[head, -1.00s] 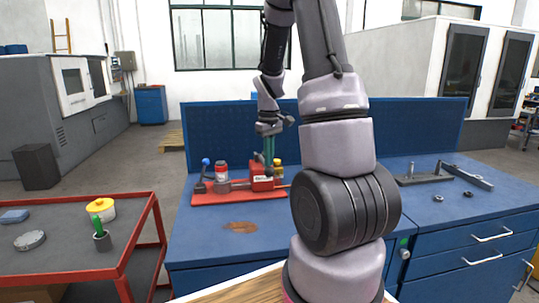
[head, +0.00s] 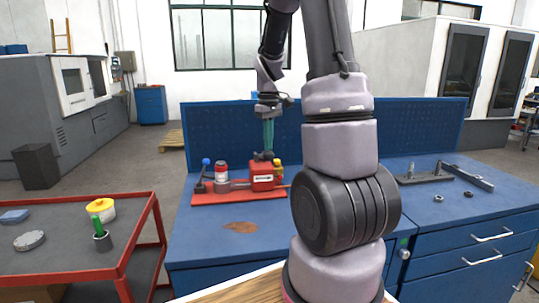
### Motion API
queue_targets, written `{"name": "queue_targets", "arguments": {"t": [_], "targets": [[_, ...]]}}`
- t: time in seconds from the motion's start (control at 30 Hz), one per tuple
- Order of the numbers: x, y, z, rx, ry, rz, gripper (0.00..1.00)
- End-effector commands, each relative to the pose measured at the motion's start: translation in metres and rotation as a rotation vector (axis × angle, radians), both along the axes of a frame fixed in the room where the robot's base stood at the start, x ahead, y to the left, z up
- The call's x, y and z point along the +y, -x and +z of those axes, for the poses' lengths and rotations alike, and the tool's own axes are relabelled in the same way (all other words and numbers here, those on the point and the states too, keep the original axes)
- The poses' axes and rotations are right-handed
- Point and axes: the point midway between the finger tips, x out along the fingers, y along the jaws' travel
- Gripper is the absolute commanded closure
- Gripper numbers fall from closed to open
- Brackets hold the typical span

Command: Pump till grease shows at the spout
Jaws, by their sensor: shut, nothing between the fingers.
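A red box-shaped unit with a pale label (head: 262,177), likely the grease pump, stands on a red base board (head: 215,197) on the blue bench. A dark fitting sits on its top. A lever with a blue knob (head: 206,162) stands upright at the board's left end. My gripper (head: 268,149) points straight down above the red unit, its greenish fingers together and empty. Its tips are close over the dark fitting; I cannot tell whether they touch. I cannot make out the spout or any grease at this size.
A red container with a white cap (head: 221,173) and a yellow-capped bottle (head: 278,171) stand on the board. A brown stain (head: 240,227) marks the bench in front. A tool cart (head: 60,262) stands left. My arm hides the bench's middle.

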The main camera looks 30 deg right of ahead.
Motion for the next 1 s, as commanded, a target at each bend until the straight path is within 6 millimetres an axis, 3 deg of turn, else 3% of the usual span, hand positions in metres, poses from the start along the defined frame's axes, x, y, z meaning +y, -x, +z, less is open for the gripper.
{"name": "queue_targets", "arguments": {"t": [0.57,1.0], "targets": [[0.0,0.0,0.002,0.001,-0.001,-0.001,1.0],[0.0,-0.001,0.05,-0.002,0.0,0.0,1.0]]}}
